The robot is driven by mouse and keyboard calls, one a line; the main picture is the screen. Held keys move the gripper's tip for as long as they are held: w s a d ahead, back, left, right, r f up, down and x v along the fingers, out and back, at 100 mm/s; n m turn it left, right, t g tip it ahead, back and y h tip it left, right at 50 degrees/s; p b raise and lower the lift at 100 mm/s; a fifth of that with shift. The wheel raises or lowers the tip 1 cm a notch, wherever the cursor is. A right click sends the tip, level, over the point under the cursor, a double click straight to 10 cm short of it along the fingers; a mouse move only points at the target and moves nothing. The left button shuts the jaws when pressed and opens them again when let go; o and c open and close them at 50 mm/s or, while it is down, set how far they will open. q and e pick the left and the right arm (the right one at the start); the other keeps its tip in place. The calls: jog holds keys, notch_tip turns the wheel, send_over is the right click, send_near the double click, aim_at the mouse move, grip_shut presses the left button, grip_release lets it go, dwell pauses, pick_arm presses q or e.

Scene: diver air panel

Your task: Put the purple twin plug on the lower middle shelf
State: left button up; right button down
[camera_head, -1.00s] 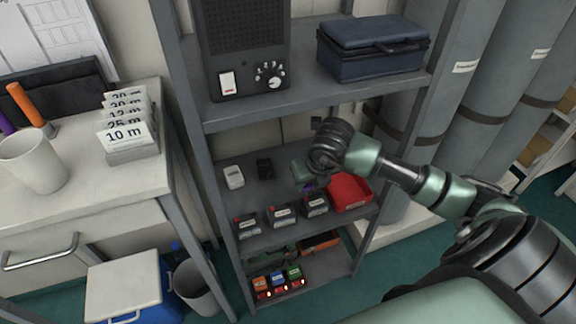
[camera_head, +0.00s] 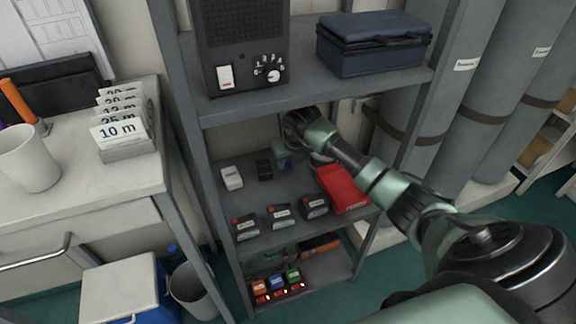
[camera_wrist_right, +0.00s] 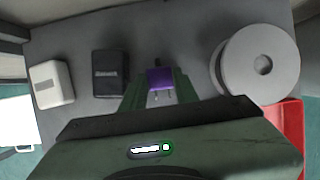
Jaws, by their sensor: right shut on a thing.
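In the head view only a small purple patch of the plug (camera_head: 287,167) shows under the gripper. They are over the back part of the middle shelf (camera_head: 262,200), beside a black block-shaped thing (camera_head: 264,169). I cannot tell whether the plug touches the shelf. My left gripper is not in view.
A white block (camera_head: 232,177) stands left of the black one. A grey spool (camera_wrist_right: 258,65) is close on the right in the wrist view. A red bin (camera_head: 343,188) and several labelled batteries (camera_head: 279,216) line the front. The upper shelf (camera_head: 300,92) is overhead.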

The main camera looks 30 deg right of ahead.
jog(key=shift+w+f, duration=0.1)
jog(key=shift+f, duration=0.65)
jog(key=shift+w+f, duration=0.1)
jog(key=c, duration=1.1)
grip_release()
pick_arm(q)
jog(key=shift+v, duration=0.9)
pick_arm(e)
jog(key=shift+o, duration=0.2)
jog(key=shift+r, duration=0.25)
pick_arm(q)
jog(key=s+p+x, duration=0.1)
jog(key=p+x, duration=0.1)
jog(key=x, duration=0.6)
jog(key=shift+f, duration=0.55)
pick_arm(e)
jog(key=v, duration=1.1)
jog(key=shift+r, duration=0.3)
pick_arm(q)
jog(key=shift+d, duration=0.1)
